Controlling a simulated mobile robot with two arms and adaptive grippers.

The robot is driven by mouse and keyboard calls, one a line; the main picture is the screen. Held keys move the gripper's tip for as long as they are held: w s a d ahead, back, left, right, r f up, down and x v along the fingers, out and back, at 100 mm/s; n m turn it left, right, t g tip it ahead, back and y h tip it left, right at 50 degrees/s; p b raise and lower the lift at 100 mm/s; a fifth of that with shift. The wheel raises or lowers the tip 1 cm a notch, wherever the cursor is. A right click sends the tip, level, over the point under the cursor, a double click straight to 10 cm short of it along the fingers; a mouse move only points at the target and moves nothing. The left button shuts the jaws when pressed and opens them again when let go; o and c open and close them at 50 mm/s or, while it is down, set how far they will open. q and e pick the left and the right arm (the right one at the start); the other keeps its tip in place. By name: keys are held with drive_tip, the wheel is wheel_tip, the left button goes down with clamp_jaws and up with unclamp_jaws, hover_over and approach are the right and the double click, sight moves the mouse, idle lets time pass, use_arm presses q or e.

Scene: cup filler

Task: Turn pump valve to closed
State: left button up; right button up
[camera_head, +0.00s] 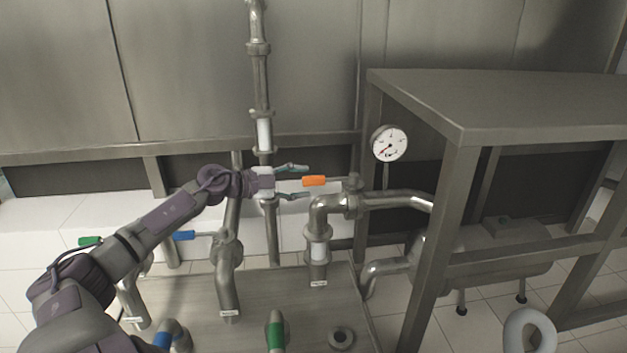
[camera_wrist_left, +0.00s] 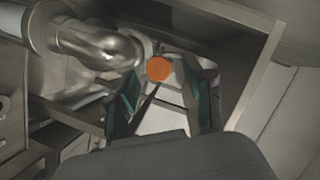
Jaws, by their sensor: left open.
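The orange valve handle (camera_head: 314,181) points left from the valve on the metal pipe (camera_head: 352,187) in the head view. My left gripper (camera_head: 296,181) is open, with one finger above and one below the left end of the orange handle. In the left wrist view the orange handle end (camera_wrist_left: 158,69) shows between the two teal-padded fingers (camera_wrist_left: 165,100). I cannot tell whether the fingers touch it. My right gripper is not in view.
A pressure gauge (camera_head: 389,144) stands right of the valve, near a metal table frame (camera_head: 462,130). Other handles are blue (camera_head: 184,235), green (camera_head: 90,241) and green (camera_head: 275,336). A vertical pipe (camera_head: 260,80) rises behind my gripper.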

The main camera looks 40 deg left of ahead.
sight(314, 181)
use_arm(q)
drive_tip(key=shift+p+x, duration=0.45)
drive_tip(key=shift+x, duration=1.55)
clamp_jaws()
